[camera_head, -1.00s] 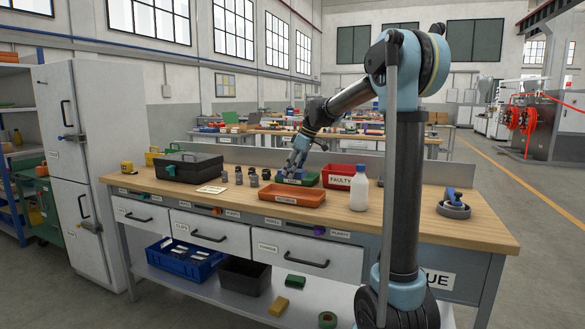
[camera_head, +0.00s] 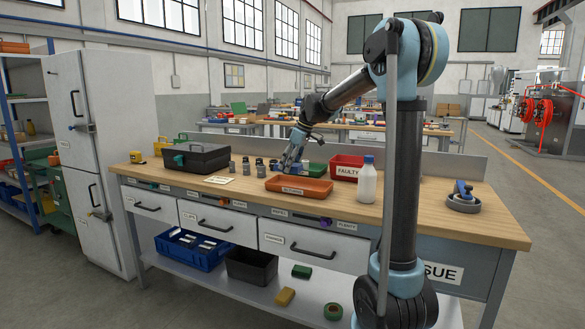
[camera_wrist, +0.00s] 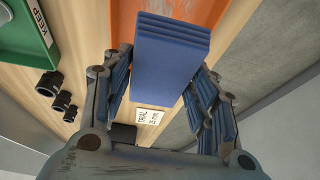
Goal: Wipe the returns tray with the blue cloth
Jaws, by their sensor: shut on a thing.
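The returns tray (camera_head: 318,187) is a shallow orange tray near the front edge of the wooden bench. It also shows in the wrist view (camera_wrist: 208,16), partly behind the cloth. The blue cloth (camera_wrist: 170,60) is a thick folded block between my fingers in the wrist view. My gripper (camera_wrist: 163,80) is shut on it. In the head view my gripper (camera_head: 290,162) is above the bench, just behind the tray and left of the green bin. I cannot make out the cloth there, or whether it touches the tray.
A green KEEP bin (camera_head: 314,168) and red FAULTY bin (camera_head: 347,161) stand behind the tray. A white bottle (camera_head: 367,186) is close on its right, and small dark fittings (camera_head: 246,168) and a black toolbox (camera_head: 205,160) on its left.

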